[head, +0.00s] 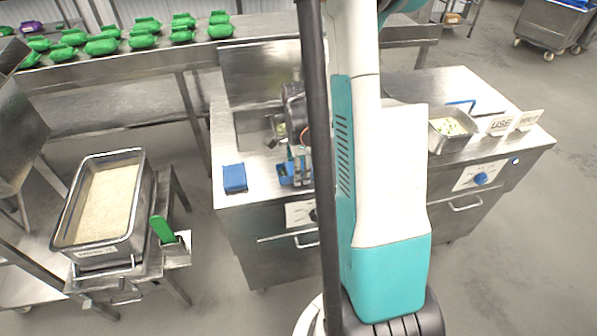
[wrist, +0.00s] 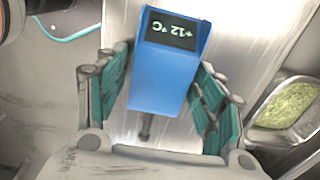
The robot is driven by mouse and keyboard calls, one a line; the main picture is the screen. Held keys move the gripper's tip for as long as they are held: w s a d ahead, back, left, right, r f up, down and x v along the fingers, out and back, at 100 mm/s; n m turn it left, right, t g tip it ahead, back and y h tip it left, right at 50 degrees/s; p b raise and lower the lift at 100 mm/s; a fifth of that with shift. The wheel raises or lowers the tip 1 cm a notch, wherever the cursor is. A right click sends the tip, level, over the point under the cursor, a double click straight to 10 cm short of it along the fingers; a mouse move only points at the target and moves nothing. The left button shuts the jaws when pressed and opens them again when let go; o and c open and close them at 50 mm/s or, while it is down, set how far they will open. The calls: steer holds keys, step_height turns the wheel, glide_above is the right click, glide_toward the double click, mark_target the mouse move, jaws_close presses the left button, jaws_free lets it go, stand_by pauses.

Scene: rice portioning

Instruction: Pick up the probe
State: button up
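The probe (wrist: 165,75) is a blue body with a dark display reading +12 °C and a short dark stem. In the wrist view it lies between the two teal-padded fingers of my gripper (wrist: 166,88). The fingers stand apart on either side of it; a narrow gap shows at the left, and contact at the right cannot be told. In the head view my gripper (head: 296,165) is low over the left part of the steel counter (head: 262,195), with blue between its fingers. My arm hides part of this area.
A blue block (head: 235,178) sits left of my gripper. A tray of pale green food (head: 452,127) and small signs (head: 500,124) stand at the counter's right. A rice container (head: 105,205) and green-handled scoop (head: 162,229) are at left. Green bags (head: 103,44) line the back shelf.

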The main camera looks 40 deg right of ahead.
steer(key=c, duration=0.7)
steer(key=shift+r, duration=0.1)
step_height(320, 180, up, 26)
steer(key=p, duration=1)
